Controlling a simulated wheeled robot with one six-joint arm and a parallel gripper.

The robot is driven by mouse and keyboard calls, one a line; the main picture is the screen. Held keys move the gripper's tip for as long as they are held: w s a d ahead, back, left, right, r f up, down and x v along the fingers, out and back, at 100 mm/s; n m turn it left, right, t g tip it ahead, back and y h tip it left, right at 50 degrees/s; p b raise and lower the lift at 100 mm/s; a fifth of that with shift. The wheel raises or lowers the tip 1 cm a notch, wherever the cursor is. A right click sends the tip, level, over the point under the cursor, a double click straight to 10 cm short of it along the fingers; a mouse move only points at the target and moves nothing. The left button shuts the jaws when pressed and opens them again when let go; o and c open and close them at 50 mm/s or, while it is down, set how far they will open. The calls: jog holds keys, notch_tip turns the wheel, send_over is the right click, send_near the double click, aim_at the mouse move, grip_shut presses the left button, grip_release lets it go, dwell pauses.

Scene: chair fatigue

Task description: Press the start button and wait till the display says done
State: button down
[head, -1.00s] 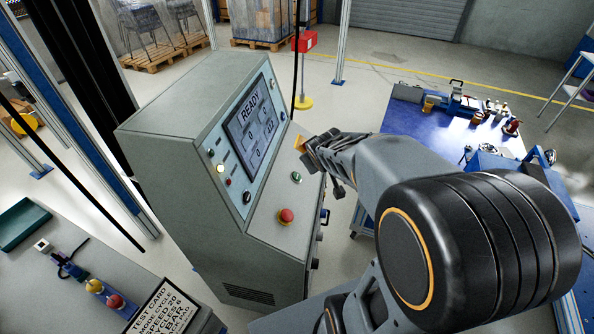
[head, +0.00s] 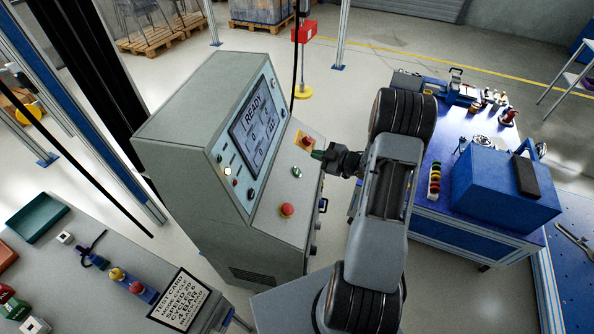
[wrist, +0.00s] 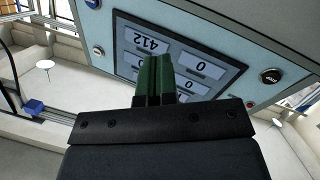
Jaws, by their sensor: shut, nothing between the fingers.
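The grey console's display (head: 257,121) reads READY, with number boxes below. It also shows upside down in the wrist view (wrist: 178,62), where one box reads 412. A green button (head: 296,171) sits on the sloping panel, with a red mushroom button (head: 287,210) nearer the front. Another red button on a yellow plate (head: 306,141) is farther back. My gripper (head: 318,154) is shut and empty, close to the panel's right edge, between the yellow plate and the green button. I cannot tell its height above them. Its green fingers (wrist: 154,78) point toward the display in the wrist view.
A grey bench (head: 60,238) with a test card (head: 180,299) and small parts stands at left. A blue workbench (head: 462,208) with a blue box (head: 505,190) stands at right. A black cable hangs behind the console.

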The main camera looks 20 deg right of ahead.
jog(key=b, duration=0.4)
send_over(297, 172)
jog(key=s+d, duration=0.2)
jog(key=d, duration=0.1)
notch_tip(297, 172, down, 6)
jog(key=shift+r, duration=0.1)
jog(key=shift+w+a+f+b, duration=0.3)
jog(key=shift+a+f+b, duration=0.3)
jog(key=shift+f+b, duration=0.25)
jog(key=shift+f, duration=0.1)
dwell(1.0)
jog(key=shift+w+a+f+b, duration=0.15)
jog(key=shift+f+b, duration=0.1)
jog(key=shift+b, duration=0.25)
jog(key=shift+a+f+b, duration=0.2)
jog(key=shift+f+b, duration=0.1)
jog(key=shift+b, duration=0.1)
dwell(0.5)
jog(key=shift+r, duration=0.15)
jog(key=shift+s+d+r+p, duration=0.2)
jog(key=shift+d+r+p, duration=0.15)
jog(key=shift+r+p, duration=0.2)
jog(key=shift+r, duration=0.1)
dwell(0.3)
